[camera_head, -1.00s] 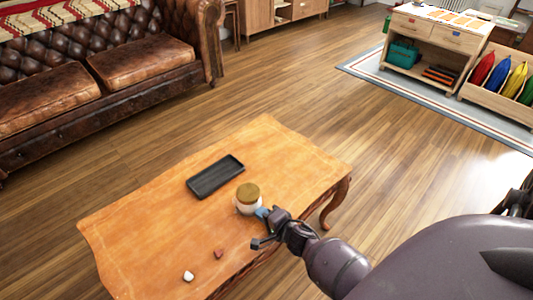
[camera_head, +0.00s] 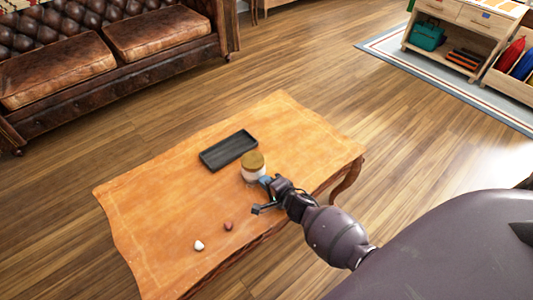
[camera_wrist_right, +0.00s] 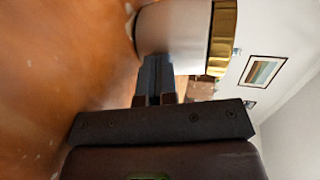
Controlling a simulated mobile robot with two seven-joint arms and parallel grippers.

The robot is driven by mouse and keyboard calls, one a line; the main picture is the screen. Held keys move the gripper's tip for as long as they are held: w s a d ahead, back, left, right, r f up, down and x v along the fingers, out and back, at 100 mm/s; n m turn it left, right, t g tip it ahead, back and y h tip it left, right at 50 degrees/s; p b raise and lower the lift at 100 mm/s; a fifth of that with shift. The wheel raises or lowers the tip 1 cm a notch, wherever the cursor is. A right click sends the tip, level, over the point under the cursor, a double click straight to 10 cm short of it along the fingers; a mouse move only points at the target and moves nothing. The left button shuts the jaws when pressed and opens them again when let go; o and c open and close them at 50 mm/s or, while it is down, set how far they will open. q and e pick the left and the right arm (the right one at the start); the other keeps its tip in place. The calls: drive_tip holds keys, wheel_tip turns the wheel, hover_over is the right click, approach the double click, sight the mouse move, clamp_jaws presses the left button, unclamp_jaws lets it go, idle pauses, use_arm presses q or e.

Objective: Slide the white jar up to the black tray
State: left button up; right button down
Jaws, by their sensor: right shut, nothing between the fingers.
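The white jar (camera_head: 250,174) with a gold-brown lid stands upright on the wooden table, close to the near right corner of the black tray (camera_head: 228,150). A narrow gap seems to show between jar and tray, but I cannot tell for sure. My right gripper (camera_head: 265,183) is shut and empty, its fingertips at the jar's near right side. In the right wrist view the shut fingers (camera_wrist_right: 157,68) meet the side of the white jar (camera_wrist_right: 175,33), seemingly touching it. The tray is out of the wrist view. My left gripper is not in view.
The wooden table (camera_head: 170,215) has a wavy edge. A white pebble (camera_head: 199,245) and a reddish-brown pebble (camera_head: 228,226) lie on its near part. A leather sofa (camera_head: 110,60) stands beyond, with open floor between.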

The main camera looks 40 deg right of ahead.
drive_tip(key=shift+w+a+b, duration=0.15)
drive_tip(key=shift+w+b, duration=0.05)
drive_tip(key=shift+w, duration=1.05)
drive_tip(key=shift+w+a+b, duration=0.1)
drive_tip(key=shift+w+b, duration=0.05)
drive_tip(key=shift+w, duration=1.05)
drive_tip(key=shift+f+p+v, duration=0.15)
drive_tip(key=shift+p+v, duration=0.15)
drive_tip(key=shift+v, duration=0.35)
drive_tip(key=shift+f+p+v, duration=0.15)
drive_tip(key=shift+p+v, duration=0.1)
drive_tip(key=shift+v, duration=0.45)
drive_tip(key=shift+s+f, duration=0.1)
drive_tip(key=shift+s, duration=0.35)
drive_tip(key=shift+s+d, duration=0.1)
drive_tip(key=shift+s, duration=0.05)
